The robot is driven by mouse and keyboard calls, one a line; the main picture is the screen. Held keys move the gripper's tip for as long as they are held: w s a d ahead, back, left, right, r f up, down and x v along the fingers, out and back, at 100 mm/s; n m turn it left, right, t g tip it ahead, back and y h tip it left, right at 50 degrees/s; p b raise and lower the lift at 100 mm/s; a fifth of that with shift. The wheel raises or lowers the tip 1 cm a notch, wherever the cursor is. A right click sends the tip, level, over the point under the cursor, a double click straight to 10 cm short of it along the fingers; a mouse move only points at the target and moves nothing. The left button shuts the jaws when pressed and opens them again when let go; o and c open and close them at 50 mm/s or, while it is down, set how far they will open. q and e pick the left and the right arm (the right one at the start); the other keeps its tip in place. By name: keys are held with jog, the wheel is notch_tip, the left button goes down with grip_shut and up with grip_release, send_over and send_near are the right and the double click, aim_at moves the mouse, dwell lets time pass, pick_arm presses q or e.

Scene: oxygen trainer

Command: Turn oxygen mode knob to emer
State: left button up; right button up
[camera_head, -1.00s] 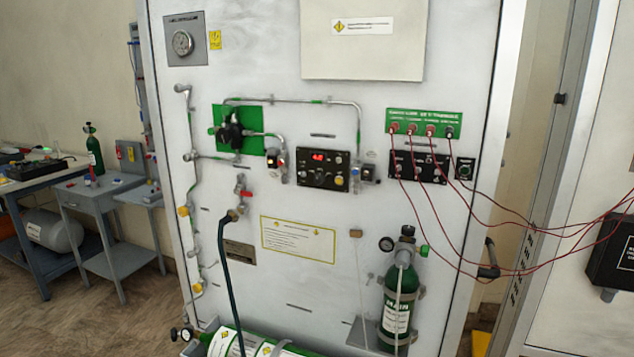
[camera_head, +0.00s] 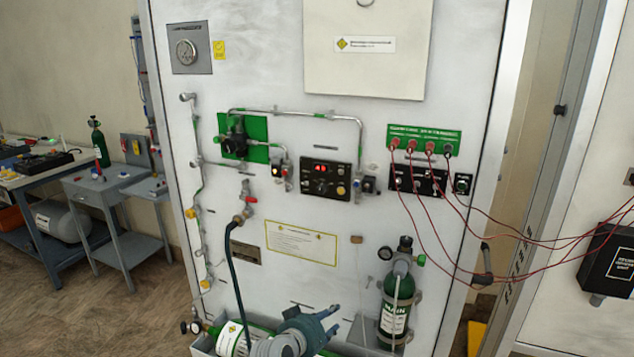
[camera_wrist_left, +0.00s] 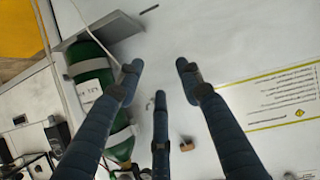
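The black control panel (camera_head: 325,180) with a lit red display is fixed at the middle of the white trainer board. Small knobs (camera_head: 320,190) sit along its lower part; their labels and settings are too small to read, so I cannot tell which is the mode knob. My left gripper (camera_head: 328,317) is low in front of the board, well below the panel and apart from it. In the left wrist view my left gripper (camera_wrist_left: 158,72) has its fingers spread with nothing between them. My right gripper is not in view.
A green MAIN cylinder (camera_head: 395,305) stands to the right of my left gripper, and another cylinder (camera_head: 228,336) lies at the board's foot. Red cables (camera_head: 520,233) hang across the right side. A dark hose (camera_head: 234,275) hangs left. The space before the panel is clear.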

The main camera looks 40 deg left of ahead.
pick_arm(q)
jog(key=a+r+t+y+p, duration=0.1)
jog(key=a+r+t+p, duration=0.3)
jog(key=r, duration=1.5)
jog(key=n+y+b, duration=0.1)
send_near(319, 190)
jog(key=shift+t, duration=0.4)
jog(key=w+p, duration=0.1)
jog(key=w, duration=0.1)
jog(key=w+p, duration=0.1)
jog(key=w, duration=0.1)
jog(key=w+a, duration=0.1)
jog(key=w, duration=0.2)
jog(key=shift+a+f+p, duration=0.1)
jog(key=shift+f+p, duration=0.2)
jog(key=shift+p, duration=0.1)
jog(key=shift+w+a+f, duration=0.1)
jog(key=shift+w+a, duration=0.05)
jog(key=shift+w, duration=0.4)
grip_shut()
